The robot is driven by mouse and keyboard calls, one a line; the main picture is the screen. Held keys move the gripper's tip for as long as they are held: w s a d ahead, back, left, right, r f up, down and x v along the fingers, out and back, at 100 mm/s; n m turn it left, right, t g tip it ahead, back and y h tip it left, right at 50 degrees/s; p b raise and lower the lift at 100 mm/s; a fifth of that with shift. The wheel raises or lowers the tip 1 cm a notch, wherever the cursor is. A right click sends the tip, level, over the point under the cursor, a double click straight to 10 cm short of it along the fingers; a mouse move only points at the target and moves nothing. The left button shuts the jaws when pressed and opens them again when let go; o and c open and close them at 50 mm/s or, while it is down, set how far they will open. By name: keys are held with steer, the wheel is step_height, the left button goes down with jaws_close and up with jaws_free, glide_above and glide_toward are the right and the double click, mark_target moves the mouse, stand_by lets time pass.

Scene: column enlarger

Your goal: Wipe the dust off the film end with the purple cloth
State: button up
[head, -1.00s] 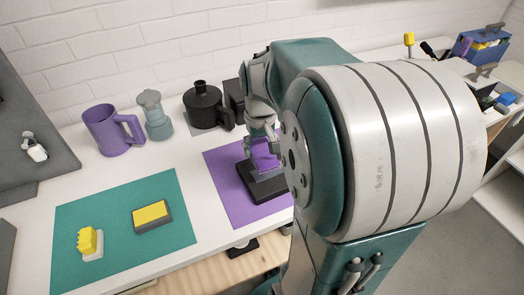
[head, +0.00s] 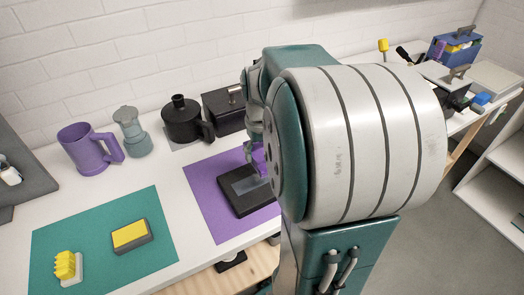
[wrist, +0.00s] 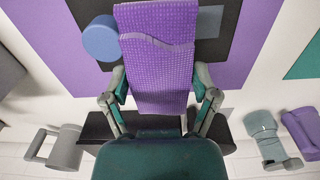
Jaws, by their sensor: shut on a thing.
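A textured purple cloth (wrist: 158,62) fills the middle of the wrist view. My gripper (wrist: 160,88) is shut on it, with a finger at either side. In the head view the cloth (head: 259,158) shows partly behind my arm, at the block's back right. The black block (head: 232,200) lies on a purple mat (head: 205,203). A grey strip on top of it (head: 245,184) looks like the film end. In the wrist view the cloth covers part of the block (wrist: 229,18) and the strip (wrist: 209,22). I cannot tell whether cloth and strip touch, or see dust.
A black pot (head: 183,122), a black box (head: 224,110), a grey moka pot (head: 131,134) and a purple mug (head: 87,150) stand along the wall. A blue round thing (wrist: 100,38) is beside the cloth. The teal mat (head: 95,228) holds a yellow-topped block (head: 130,235).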

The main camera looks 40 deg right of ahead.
steer(key=shift+a+f, duration=0.25)
steer(key=shift+f, duration=0.4)
steer(key=f, duration=0.1)
steer(key=d+f, duration=0.1)
steer(key=shift+d+f, duration=0.2)
steer(key=shift+f, duration=0.65)
steer(key=shift+a+f, duration=0.1)
steer(key=shift+a, duration=0.35)
steer(key=shift+d, duration=0.45)
